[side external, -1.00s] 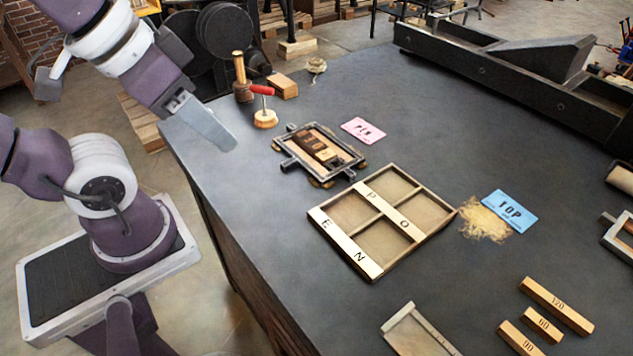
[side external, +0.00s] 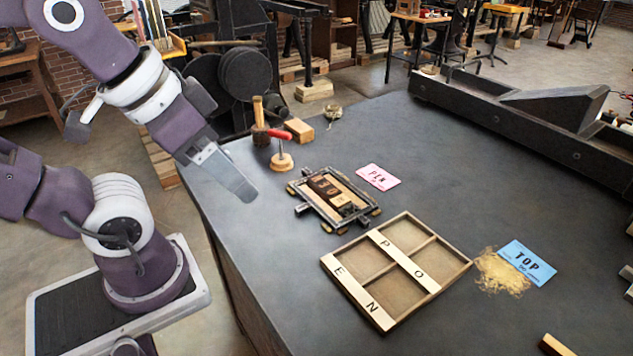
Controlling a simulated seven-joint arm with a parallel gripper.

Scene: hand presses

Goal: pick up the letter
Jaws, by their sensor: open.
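Letters show on pale wooden pieces of the divided tray (side external: 449,278): P (side external: 386,242) and O (side external: 428,287) along the middle divider, E (side external: 338,271) and N (side external: 372,308) along the near left side. Left of the pink card, a dark metal frame (side external: 312,214) holds dark and pale blocks (side external: 338,194); their faces are too small to read surely. My gripper (side external: 248,194) is open and empty above the table's left edge, left of the frame and apart from it. Its two fingers overlap in this view.
A pink PEN card (side external: 378,177) and a blue TOP card (side external: 528,262) lie flat, the latter by a sawdust pile (side external: 498,273). A red-handled tool (side external: 281,159), a mallet (side external: 259,122) and a wooden block (side external: 298,130) stand behind. A long dark press bed (side external: 490,110) bounds the back right.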

